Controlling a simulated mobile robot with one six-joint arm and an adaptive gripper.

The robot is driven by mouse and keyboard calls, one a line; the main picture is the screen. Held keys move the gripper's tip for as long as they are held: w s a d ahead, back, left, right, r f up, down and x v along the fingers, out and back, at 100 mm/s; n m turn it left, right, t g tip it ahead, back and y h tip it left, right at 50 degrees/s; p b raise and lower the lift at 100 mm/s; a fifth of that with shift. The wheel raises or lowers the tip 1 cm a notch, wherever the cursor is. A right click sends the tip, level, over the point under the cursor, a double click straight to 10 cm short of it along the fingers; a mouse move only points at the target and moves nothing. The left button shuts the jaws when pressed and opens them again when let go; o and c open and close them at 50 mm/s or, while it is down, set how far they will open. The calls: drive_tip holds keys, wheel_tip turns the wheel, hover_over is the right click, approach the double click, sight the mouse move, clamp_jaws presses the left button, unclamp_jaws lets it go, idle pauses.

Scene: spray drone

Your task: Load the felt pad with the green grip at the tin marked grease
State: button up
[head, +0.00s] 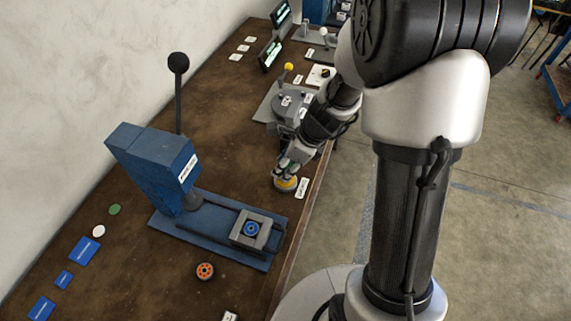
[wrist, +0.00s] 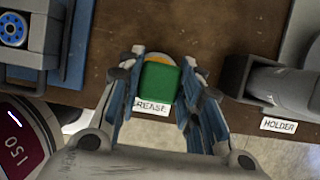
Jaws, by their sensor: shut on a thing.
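My gripper (wrist: 162,66) is shut on the green grip (wrist: 160,83), which is held between the two fingers in the wrist view. The felt pad under the grip is hidden. The grease tin (head: 286,185), round with a yellow-orange top, stands near the table's front edge in the head view. My gripper (head: 287,170) is directly over it there. A sliver of the tin shows behind the grip in the wrist view (wrist: 129,62). Whether the pad touches the grease cannot be told.
A blue press (head: 155,160) with a tall lever and a slide base stands left of the tin. An orange ring part (head: 205,271) lies in front of it. A grey holder (wrist: 275,85) is right of my gripper in the wrist view. Bare table lies behind the tin.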

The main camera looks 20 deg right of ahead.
drive_tip(key=shift+s+f+b, duration=0.1)
drive_tip(key=shift+f+b, duration=0.25)
drive_tip(key=shift+f, duration=0.25)
idle(1.4)
wheel_tip(320, 180, up, 7)
drive_tip(key=p, duration=0.7)
drive_tip(key=shift+r, duration=0.1)
idle(0.7)
